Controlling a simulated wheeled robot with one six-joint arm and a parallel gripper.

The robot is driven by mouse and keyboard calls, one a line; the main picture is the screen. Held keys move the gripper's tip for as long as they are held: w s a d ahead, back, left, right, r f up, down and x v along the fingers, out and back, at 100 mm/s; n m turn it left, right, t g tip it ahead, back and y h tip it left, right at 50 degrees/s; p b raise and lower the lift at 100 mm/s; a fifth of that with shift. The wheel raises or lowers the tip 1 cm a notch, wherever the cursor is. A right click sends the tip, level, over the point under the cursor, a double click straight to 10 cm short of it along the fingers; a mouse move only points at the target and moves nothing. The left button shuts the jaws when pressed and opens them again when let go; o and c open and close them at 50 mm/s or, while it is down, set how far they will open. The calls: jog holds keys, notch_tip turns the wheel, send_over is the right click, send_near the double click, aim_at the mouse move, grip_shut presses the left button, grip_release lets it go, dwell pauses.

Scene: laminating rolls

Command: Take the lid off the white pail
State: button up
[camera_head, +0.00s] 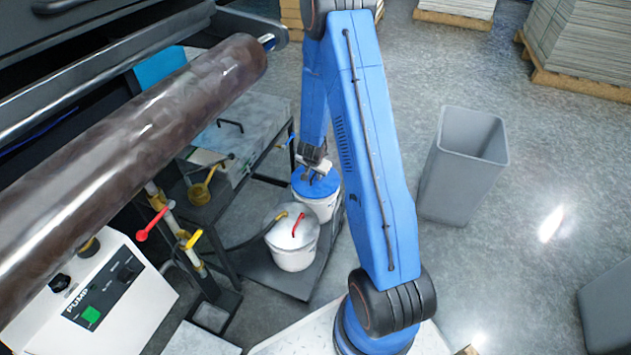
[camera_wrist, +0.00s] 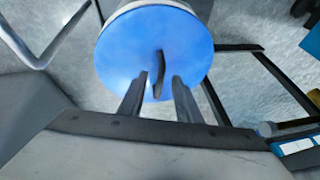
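A white pail (camera_head: 322,207) with a blue lid (camera_head: 317,184) stands on a low dark platform in the head view. The blue lid (camera_wrist: 125,45) fills the upper middle of the wrist view and has a dark upright handle (camera_wrist: 159,66) at its centre. The lid sits on the pail. My gripper (camera_head: 314,170) is just above the lid. In the wrist view my gripper (camera_wrist: 158,84) is open, with one finger on each side of the handle and a gap to each. How far the fingertips are above the lid is hard to tell.
A second white pail (camera_head: 293,257) with a grey lid, a red handle and a hose stands close in front. A dark metal frame and bench (camera_head: 257,128) are to the left. A grey bin (camera_head: 463,165) stands to the right, with open floor around it.

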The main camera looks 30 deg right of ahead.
jog(key=shift+w+f, duration=0.1)
jog(key=shift+f, duration=0.15)
grip_shut()
